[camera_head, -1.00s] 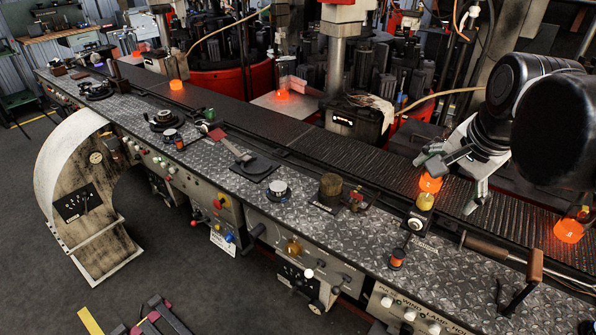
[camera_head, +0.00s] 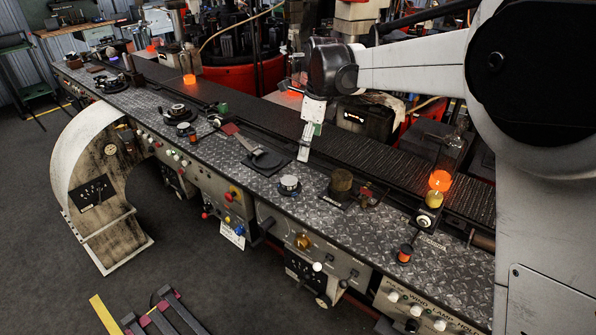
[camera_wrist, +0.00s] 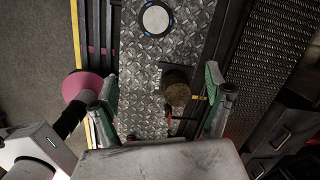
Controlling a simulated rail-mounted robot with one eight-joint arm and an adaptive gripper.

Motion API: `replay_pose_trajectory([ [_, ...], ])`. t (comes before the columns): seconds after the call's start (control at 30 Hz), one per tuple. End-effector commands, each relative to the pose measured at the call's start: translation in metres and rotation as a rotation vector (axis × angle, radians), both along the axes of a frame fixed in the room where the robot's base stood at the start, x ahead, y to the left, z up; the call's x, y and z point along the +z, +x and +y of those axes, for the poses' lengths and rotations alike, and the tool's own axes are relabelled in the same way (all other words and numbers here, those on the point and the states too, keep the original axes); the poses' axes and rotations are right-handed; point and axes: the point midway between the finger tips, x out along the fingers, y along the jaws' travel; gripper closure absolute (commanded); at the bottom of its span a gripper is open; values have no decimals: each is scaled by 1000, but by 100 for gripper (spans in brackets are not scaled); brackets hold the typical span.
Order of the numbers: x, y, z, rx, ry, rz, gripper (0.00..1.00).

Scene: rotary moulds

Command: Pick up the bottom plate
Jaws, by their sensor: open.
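I cannot tell for sure which thing is the bottom plate. A squat brownish cylinder (camera_head: 341,181) stands on a dark base on the metal bench top. In the wrist view this cylinder (camera_wrist: 176,86) shows between my fingers, nearer the right one, with nothing gripped. A flat black plate with a handle (camera_head: 268,160) lies on the bench to its left. My gripper (camera_head: 303,157) is over the bench, between the black plate and the cylinder's back side. In the wrist view its green-padded fingers are wide apart and empty (camera_wrist: 161,92).
A round pale-topped knob (camera_head: 289,184) stands on the bench; it also shows in the wrist view (camera_wrist: 155,19). A dark conveyor (camera_head: 370,160) runs behind the bench. Glowing orange glass (camera_head: 439,180) stands at the right, another piece (camera_head: 189,79) at the far left.

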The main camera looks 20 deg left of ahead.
Motion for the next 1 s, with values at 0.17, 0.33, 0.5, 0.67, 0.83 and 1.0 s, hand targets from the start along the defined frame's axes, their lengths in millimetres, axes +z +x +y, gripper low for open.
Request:
replay_pose_trajectory([
  [0.17,-25,8,37,-110,-4,52,17],
  [0.33,-36,9,49,-152,-8,71,17],
  [0.5,-58,10,52,-155,-8,72,17],
  [0.67,-87,11,55,-155,-7,71,17],
  [0.83,-111,11,58,-154,-7,71,17],
  [1.0,-120,12,58,-154,-7,71,17],
])
